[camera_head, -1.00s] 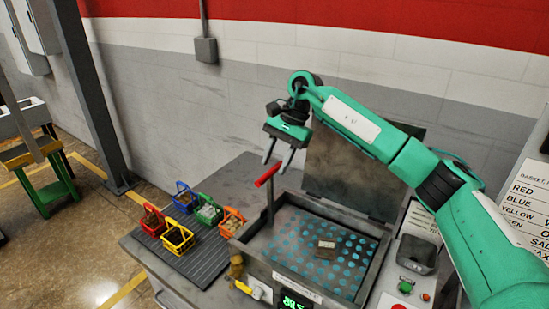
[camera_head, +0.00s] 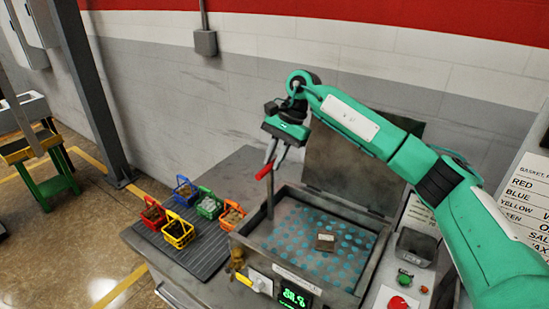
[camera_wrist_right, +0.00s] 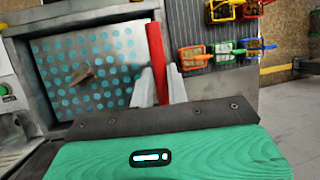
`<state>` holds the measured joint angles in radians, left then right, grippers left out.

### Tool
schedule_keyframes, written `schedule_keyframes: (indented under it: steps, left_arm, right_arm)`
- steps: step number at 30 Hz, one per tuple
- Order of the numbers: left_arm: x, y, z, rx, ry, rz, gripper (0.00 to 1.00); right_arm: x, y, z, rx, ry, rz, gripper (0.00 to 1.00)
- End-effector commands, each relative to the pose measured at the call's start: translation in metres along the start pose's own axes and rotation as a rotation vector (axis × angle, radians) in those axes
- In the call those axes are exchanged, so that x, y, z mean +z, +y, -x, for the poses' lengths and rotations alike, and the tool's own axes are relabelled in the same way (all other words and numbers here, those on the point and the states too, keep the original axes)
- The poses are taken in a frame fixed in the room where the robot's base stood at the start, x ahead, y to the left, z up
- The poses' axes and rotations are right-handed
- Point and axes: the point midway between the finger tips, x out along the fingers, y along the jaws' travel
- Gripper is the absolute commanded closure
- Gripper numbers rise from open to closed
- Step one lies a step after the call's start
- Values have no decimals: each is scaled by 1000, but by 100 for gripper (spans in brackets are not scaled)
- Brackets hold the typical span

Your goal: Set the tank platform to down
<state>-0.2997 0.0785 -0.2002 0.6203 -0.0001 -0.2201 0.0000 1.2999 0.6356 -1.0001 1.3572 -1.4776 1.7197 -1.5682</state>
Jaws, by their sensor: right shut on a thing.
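The tank (camera_head: 372,262) is an open metal box with its lid up at the back. Its platform (camera_head: 300,248) is a grey plate with teal holes, seen inside the tank. A lever with a red handle (camera_head: 264,174) stands on a post at the tank's left side. My right gripper (camera_head: 275,161) is shut on the red handle from above. In the right wrist view the red handle (camera_wrist_right: 154,50) runs between the fingers of the right gripper (camera_wrist_right: 160,85). Part of the handle is hidden by the fingers. My left gripper is out of view.
A small brown tagged block (camera_head: 325,242) lies on the platform. Several coloured baskets, among them a yellow one (camera_head: 179,235), stand on a ribbed dark mat (camera_head: 195,263) left of the tank. A red button (camera_head: 403,305) and a green button (camera_head: 404,278) are at the right.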

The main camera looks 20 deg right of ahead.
Motion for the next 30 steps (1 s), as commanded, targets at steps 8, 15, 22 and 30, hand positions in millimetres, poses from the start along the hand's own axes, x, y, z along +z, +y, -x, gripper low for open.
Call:
schedule_keyframes:
  steps: [8, 15, 22, 30]
  left_arm:
    - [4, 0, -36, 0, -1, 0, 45]
    - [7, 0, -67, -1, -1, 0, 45]
    - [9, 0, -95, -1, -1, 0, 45]
    - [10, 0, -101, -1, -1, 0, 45]
  right_arm:
    - [-15, 9, -37, 8, 0, -2, 100]
    - [-27, 15, -66, 8, -1, -2, 100]
    - [-38, 22, -93, 9, -1, -2, 100]
    - [-41, 23, -101, 10, -1, -3, 100]
